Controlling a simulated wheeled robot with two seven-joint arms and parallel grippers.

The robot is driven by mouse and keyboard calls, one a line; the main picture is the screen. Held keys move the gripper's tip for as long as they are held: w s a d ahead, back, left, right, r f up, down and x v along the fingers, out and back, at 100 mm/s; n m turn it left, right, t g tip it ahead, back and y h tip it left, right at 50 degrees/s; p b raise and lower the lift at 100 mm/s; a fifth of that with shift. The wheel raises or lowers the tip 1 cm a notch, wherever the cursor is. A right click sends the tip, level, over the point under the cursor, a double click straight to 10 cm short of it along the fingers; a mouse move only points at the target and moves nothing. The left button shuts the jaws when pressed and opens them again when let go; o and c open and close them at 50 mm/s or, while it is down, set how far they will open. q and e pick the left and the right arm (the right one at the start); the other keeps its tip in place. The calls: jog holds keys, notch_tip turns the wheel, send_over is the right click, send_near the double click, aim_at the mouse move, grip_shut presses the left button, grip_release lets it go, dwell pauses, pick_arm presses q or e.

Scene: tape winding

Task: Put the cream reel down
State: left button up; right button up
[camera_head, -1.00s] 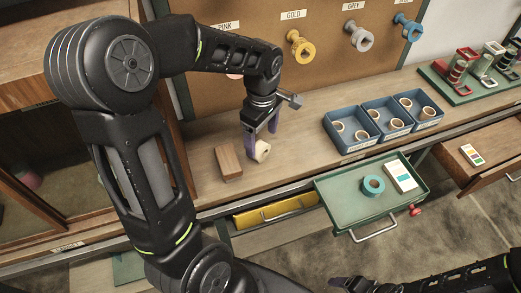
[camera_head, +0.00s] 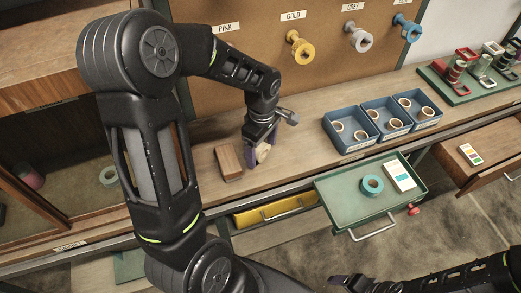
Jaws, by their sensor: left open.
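The cream reel (camera_head: 262,153) sits at the bench's front part, just right of a brown wooden block, and is partly hidden by my left gripper. My left gripper (camera_head: 261,146) points down at the reel, with its purple fingers open around or right beside it. I cannot tell whether a finger touches the reel. At the bottom edge, the dark end of my right arm (camera_head: 347,282) shows partly; its jaws are not clear.
The wooden block (camera_head: 228,163) stands close left of the reel. Blue bins (camera_head: 347,148) with cream rings are to the right. A green drawer tray (camera_head: 345,205) with a teal ring (camera_head: 372,185) juts out in front. Labelled pegs with reels (camera_head: 301,50) line the backboard.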

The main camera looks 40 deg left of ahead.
aim_at(262, 146)
pick_arm(q)
jog(key=shift+c, duration=0.5)
jog(key=c, duration=1.5)
jog(key=shift+o, duration=0.2)
notch_tip(262, 146, up, 10)
jog(key=shift+r+b, duration=0.1)
jog(key=shift+b, duration=0.25)
